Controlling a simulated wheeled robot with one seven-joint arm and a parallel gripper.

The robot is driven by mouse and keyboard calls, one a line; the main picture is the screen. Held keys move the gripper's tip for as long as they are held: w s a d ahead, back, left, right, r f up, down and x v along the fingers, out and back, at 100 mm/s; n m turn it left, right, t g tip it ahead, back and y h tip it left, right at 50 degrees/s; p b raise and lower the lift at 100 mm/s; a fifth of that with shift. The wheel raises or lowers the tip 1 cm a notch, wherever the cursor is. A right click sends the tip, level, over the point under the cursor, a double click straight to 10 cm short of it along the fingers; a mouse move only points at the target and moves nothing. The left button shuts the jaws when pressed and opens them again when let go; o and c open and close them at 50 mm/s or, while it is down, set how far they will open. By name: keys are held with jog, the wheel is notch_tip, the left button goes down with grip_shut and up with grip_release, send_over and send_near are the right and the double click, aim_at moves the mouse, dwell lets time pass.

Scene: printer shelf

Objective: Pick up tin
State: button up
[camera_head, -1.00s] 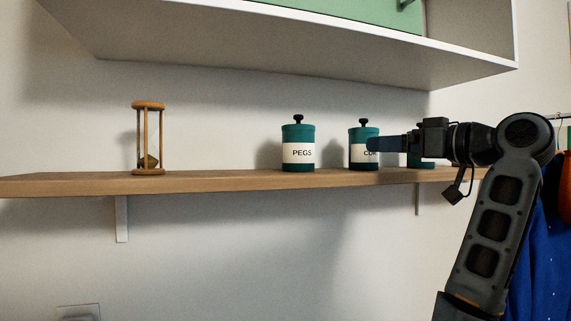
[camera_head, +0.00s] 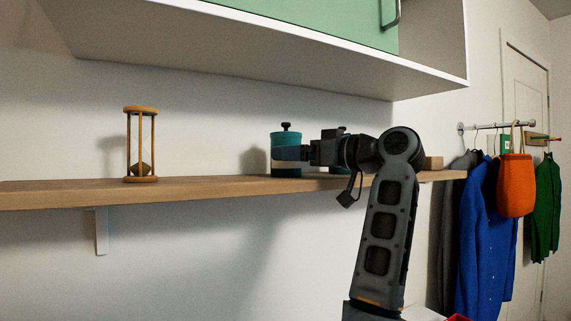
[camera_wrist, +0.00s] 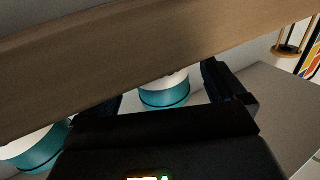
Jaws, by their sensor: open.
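A teal tin with a black knob (camera_head: 286,139) stands upright on the wooden shelf (camera_head: 210,187). My gripper (camera_head: 290,154) is at its height, and a finger covers its label. In the wrist view, a teal tin with a white band (camera_wrist: 164,96) shows between my two spread fingers, which are open and not closed on it. Whether a finger touches it I cannot tell. Another teal tin (camera_wrist: 38,148) is at the lower left of the wrist view, outside the fingers. In the head view my wrist mostly hides the tins further right.
A wooden hourglass (camera_head: 141,145) stands on the shelf well to the left, with clear shelf between. A white cabinet with a green door (camera_head: 330,22) hangs above. A wooden block (camera_head: 433,163) is right of my arm. Clothes and an orange bag (camera_head: 515,185) hang at the right.

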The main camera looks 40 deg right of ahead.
jog(key=shift+w+a+r+p, duration=0.1)
jog(key=shift+w+p, duration=0.05)
jog(key=shift+w, duration=0.75)
jog(key=shift+w+a+p, duration=0.1)
jog(key=shift+w+p, duration=0.05)
jog(key=shift+w, duration=0.7)
jog(key=c, duration=1)
jog(key=shift+s, duration=0.1)
jog(key=shift+c, duration=0.2)
